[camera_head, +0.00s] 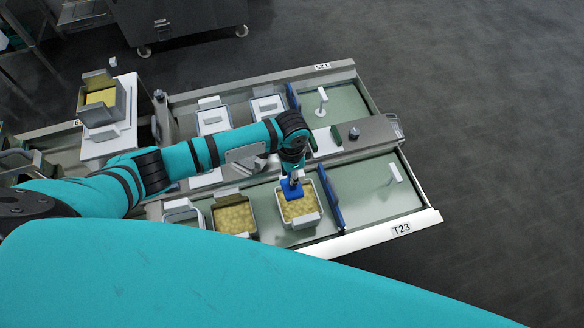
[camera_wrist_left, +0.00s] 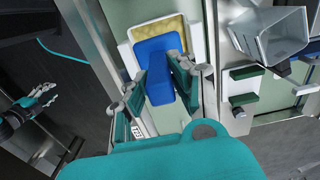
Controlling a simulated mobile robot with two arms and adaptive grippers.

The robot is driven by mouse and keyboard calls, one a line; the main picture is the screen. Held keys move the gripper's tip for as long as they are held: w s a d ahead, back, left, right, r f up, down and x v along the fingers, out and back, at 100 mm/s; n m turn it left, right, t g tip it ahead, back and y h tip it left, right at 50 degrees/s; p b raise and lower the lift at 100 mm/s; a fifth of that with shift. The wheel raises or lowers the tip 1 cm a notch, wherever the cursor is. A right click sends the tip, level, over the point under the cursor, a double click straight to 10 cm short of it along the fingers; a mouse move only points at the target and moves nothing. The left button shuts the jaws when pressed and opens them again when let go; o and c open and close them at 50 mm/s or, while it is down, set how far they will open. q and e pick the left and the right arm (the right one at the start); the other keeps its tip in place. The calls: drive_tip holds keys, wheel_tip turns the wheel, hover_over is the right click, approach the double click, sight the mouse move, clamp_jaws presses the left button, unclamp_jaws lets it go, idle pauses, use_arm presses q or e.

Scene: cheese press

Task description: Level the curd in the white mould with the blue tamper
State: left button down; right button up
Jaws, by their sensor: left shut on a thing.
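The white mould (camera_head: 318,218) stands on the near green table in the head view, with pale yellow curd (camera_head: 300,208) in it. My left gripper (camera_head: 294,177) is above the mould's far side, shut on the blue tamper (camera_head: 291,190). In the left wrist view the gripper's fingers (camera_wrist_left: 161,70) clasp the blue tamper (camera_wrist_left: 157,48), which covers much of the mould; yellow curd (camera_wrist_left: 172,29) shows beside it. I cannot tell whether the tamper touches the curd. My right gripper (camera_wrist_left: 40,98) shows small at the left of that view, its fingers apart and empty.
Another curd-filled mould (camera_head: 234,216) stands left of the white one. A blue divider (camera_head: 330,202) stands close on its right. Beyond it the green table (camera_head: 365,196) is mostly clear, apart from a small white tool (camera_head: 395,173). A grey container (camera_head: 101,102) stands at the far left.

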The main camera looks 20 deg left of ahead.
use_arm(q)
drive_tip(key=shift+f, duration=0.3)
drive_tip(key=shift+d+f+b, duration=0.1)
drive_tip(key=shift+f+b, duration=0.1)
drive_tip(key=shift+b, duration=0.1)
wheel_tip(320, 180, down, 3)
drive_tip(key=b, duration=0.3)
drive_tip(key=shift+f+b, duration=0.1)
drive_tip(key=shift+b, duration=0.25)
drive_tip(key=shift+f+b, duration=0.35)
drive_tip(key=shift+b, duration=0.05)
wheel_tip(320, 180, down, 2)
drive_tip(key=shift+w+d+f+b, duration=0.1)
drive_tip(key=shift+b, duration=0.5)
wheel_tip(320, 180, down, 5)
drive_tip(key=b, duration=0.2)
drive_tip(key=shift+b, duration=0.35)
use_arm(e)
wheel_tip(320, 180, down, 9)
drive_tip(key=shift+w, duration=0.25)
drive_tip(key=shift+d, duration=0.35)
use_arm(q)
drive_tip(key=shift+f+b, duration=0.3)
drive_tip(key=shift+f, duration=0.2)
use_arm(e)
drive_tip(key=shift+f, duration=0.25)
